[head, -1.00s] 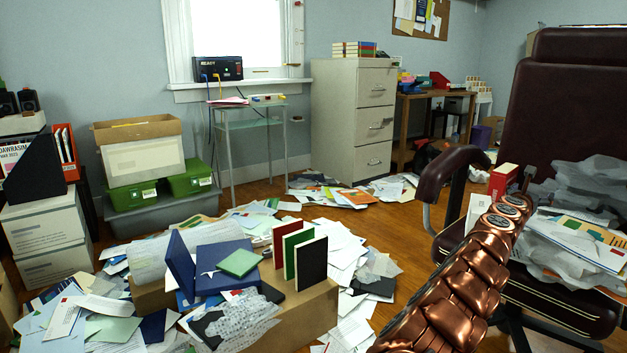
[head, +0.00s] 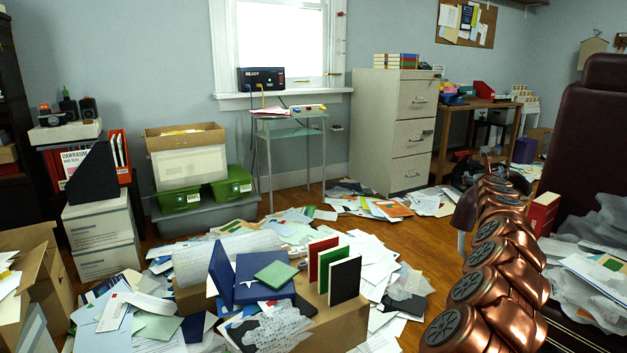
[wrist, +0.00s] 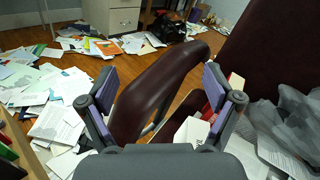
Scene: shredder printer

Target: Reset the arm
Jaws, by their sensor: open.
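My gripper (wrist: 165,100) shows in the wrist view with its two fingers spread wide apart and nothing between the pads. Beyond it is the dark red armrest (wrist: 155,90) of an office chair; I cannot tell how close it is. My copper-coloured arm (head: 490,265) reaches up from the lower right of the head view, in front of the chair (head: 600,150). The gripper itself cannot be made out in the head view.
A red book (head: 542,213) and grey plastic with papers (head: 590,270) lie on the chair. Loose papers cover much of the floor. A filing cabinet (head: 397,130) stands at the back; some wooden floor (head: 425,250) is bare.

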